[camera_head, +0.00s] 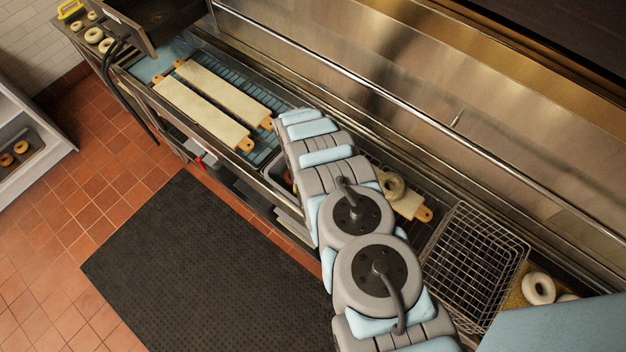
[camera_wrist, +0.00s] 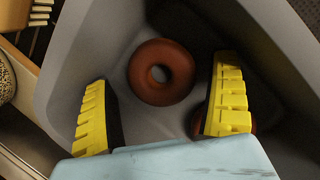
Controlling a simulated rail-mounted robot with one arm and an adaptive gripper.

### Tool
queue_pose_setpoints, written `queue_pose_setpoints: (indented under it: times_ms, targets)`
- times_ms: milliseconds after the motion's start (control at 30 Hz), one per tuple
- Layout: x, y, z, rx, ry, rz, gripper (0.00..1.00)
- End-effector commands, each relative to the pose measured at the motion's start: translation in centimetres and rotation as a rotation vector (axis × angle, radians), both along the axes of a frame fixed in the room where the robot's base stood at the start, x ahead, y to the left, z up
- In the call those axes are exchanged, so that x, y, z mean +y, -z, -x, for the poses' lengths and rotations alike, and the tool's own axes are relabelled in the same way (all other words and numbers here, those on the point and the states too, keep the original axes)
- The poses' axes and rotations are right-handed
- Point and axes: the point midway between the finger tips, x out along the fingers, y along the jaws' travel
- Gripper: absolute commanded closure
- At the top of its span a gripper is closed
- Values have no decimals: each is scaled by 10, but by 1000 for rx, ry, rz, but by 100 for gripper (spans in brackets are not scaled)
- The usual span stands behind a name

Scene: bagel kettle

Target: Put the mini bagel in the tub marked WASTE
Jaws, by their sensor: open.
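In the wrist view a grey tub (camera_wrist: 88,52) fills most of the picture. A glossy reddish-brown ring, which looks like a bagel (camera_wrist: 161,72), lies inside on its floor. A second reddish-brown piece (camera_wrist: 199,121) shows partly behind the right finger. My gripper (camera_wrist: 162,88) is open over the tub, its yellow fingers on either side of the first ring with gaps between. I cannot tell which piece is the mini bagel. No WASTE marking is readable. In the head view my arm hides the gripper; a small tub with something reddish (camera_head: 287,179) shows beside the arm.
Boards with pale covers (camera_head: 205,110) lie on the blue rack at left. A seeded bagel (camera_head: 391,186) sits on another board (camera_head: 411,206) right of my arm. A wire basket (camera_head: 470,258) and a pale bagel (camera_head: 538,288) are farther right. A dark mat (camera_head: 200,270) covers the floor.

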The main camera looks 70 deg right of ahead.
Motion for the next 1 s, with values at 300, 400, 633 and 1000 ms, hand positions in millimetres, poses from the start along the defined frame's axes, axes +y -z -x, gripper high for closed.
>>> queue_pose_setpoints:
  times_ms: [300,400,633,1000]
  targets:
    - [-2,-21,-7,-1,-1,0,8]
    - [-4,-30,-10,-2,0,2,8]
    - [-6,-49,-15,-3,0,3,8]
    - [-8,-84,-24,-2,-1,1,8]
